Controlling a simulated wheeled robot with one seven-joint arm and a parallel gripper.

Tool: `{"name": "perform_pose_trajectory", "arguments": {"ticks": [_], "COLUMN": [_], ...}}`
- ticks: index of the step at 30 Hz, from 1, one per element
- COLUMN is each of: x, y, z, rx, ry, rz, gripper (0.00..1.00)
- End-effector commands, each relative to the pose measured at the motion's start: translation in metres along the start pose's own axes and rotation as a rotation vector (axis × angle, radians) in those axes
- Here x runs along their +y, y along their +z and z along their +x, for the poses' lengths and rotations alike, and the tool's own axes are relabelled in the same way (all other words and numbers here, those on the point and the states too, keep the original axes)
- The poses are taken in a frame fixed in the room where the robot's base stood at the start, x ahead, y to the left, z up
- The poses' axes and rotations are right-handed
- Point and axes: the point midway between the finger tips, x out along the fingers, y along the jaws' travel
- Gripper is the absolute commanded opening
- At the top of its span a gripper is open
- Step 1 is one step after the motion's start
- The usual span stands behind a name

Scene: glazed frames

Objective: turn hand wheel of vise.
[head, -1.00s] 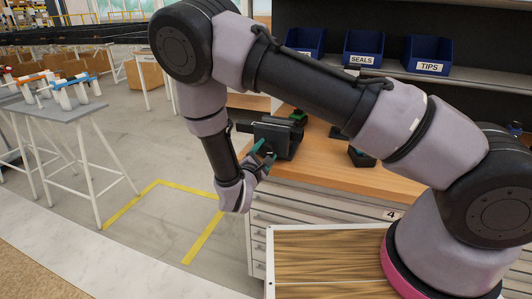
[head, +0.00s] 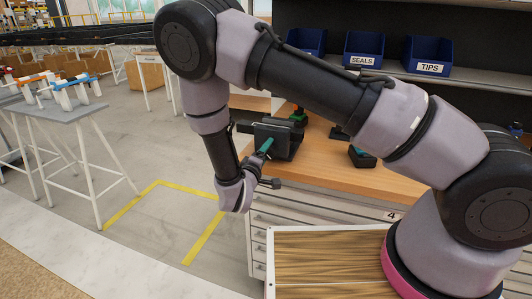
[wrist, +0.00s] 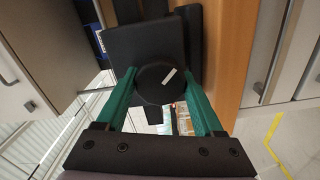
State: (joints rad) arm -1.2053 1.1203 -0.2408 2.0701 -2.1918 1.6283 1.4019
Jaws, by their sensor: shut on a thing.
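The black vise (head: 285,138) stands at the left end of the wooden workbench. In the wrist view its square dark body (wrist: 145,45) fills the top middle. The round black hand wheel (wrist: 158,88) faces the wrist camera and carries a short white mark, tilted. My gripper (wrist: 160,74) has its green fingers on opposite sides of the wheel, shut on it. In the head view my gripper (head: 266,146) reaches the vise's near face from the front left, and the wheel itself is hidden there.
A small dark block (head: 362,158) sits on the wooden bench top (head: 330,160) right of the vise. Blue bins (head: 365,47) stand on the shelf behind. Drawers (head: 290,213) are below the bench. Open floor with yellow tape (head: 203,238) lies at left.

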Motion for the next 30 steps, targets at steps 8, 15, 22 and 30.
{"name": "perform_pose_trajectory", "arguments": {"ticks": [8, 15, 22, 30], "x": [-0.0013, -0.0011, -0.0013, -0.0011], "y": [0.0008, 0.0010, 0.0016, 0.0019], "z": [-0.0033, -0.0039, -0.0041, -0.0044], "rx": [0.000, 0.000, -0.002, -0.001], "ry": [-0.006, -0.007, -0.008, -0.008], "rz": [0.259, 0.474, 0.638, 0.752], "gripper": [0.14, 0.14, 0.14, 0.14]}}
